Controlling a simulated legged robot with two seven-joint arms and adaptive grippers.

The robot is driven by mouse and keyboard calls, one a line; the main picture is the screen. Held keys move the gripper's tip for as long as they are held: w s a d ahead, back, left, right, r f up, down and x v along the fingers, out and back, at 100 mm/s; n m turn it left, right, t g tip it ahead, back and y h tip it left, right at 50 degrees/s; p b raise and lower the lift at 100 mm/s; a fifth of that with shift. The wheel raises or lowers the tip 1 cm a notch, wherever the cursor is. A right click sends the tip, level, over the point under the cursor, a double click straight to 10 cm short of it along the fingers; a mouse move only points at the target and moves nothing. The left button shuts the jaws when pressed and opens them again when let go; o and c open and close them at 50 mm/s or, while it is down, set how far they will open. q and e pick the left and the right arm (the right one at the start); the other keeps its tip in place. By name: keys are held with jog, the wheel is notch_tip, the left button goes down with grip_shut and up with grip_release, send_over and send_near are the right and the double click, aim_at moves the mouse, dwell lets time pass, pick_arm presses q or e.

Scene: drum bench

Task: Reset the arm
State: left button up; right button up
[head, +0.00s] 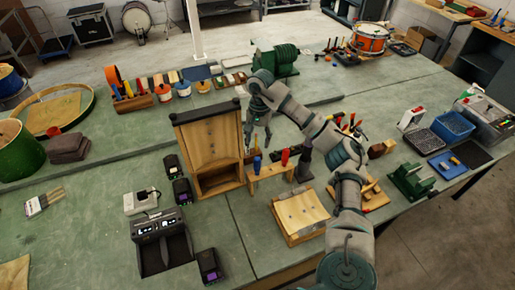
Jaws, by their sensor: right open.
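My right arm comes in from the bottom right and bends over the bench. My right gripper (257,143) points down, open and with nothing visible between its fingers. It shows just right of the upright wooden frame (208,140), above the small wooden rack (268,174) with blue and red handled tools. I cannot tell whether it touches anything. My left gripper is out of view.
The green bench (110,195) is crowded. A black device (160,240) stands front left, a wooden block (300,215) front middle. Green machine (275,62) and orange drum (370,38) stand at the back. Trays (452,126) lie right. The bench is clearer at front left.

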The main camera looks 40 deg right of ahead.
jog(key=shift+r, duration=0.25)
dwell(0.5)
